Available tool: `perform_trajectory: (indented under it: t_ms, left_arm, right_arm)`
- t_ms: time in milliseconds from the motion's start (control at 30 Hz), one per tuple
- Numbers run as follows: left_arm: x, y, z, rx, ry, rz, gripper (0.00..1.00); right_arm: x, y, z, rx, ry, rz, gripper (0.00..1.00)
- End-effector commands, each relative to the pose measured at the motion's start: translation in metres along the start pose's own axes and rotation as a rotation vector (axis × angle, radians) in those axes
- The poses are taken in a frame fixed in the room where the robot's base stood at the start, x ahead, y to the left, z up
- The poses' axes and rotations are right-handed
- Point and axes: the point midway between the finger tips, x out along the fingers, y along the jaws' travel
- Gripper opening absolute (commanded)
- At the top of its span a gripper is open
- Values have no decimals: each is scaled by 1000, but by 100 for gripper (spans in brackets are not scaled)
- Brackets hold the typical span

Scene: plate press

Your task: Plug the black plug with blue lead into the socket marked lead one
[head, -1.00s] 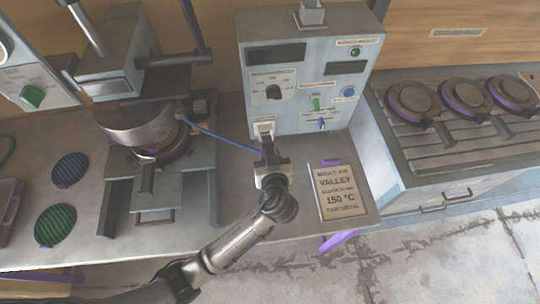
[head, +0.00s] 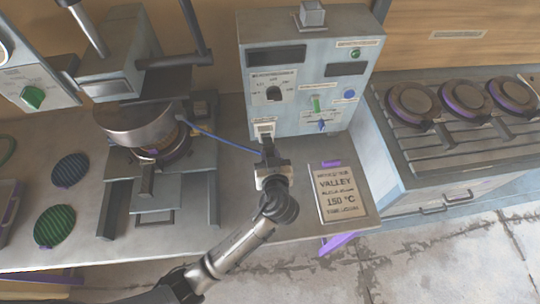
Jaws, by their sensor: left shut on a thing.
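My left gripper (head: 267,152) is shut at the lower left front of the light blue control box (head: 300,88). The blue lead (head: 222,139) runs from the press to its fingertips. The black plug at the lead's end is mostly hidden by the fingers. A pale socket plate (head: 264,127) sits on the box's front just above and behind the fingertips. Its marking is too small to read. I cannot tell whether the plug touches the socket. A blue plug-like part (head: 321,126) is on the box to the right. My right gripper is not in view.
The press (head: 140,120) stands to the left, with dark and green ribbed discs (head: 56,226) on the bench. A sign (head: 341,192) reading VALLEY, 150 °C lies to the right of my gripper. A rack (head: 455,120) with round moulds stands at the right.

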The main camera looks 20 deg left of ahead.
Motion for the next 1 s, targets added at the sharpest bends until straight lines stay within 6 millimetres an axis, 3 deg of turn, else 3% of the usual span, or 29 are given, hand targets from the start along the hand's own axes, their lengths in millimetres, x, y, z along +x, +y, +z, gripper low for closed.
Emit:
perform_trajectory:
  t_ms: [1000]
  left_arm:
    - [7,0,0,0,2,0,2]
  right_arm:
    - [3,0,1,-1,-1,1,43]
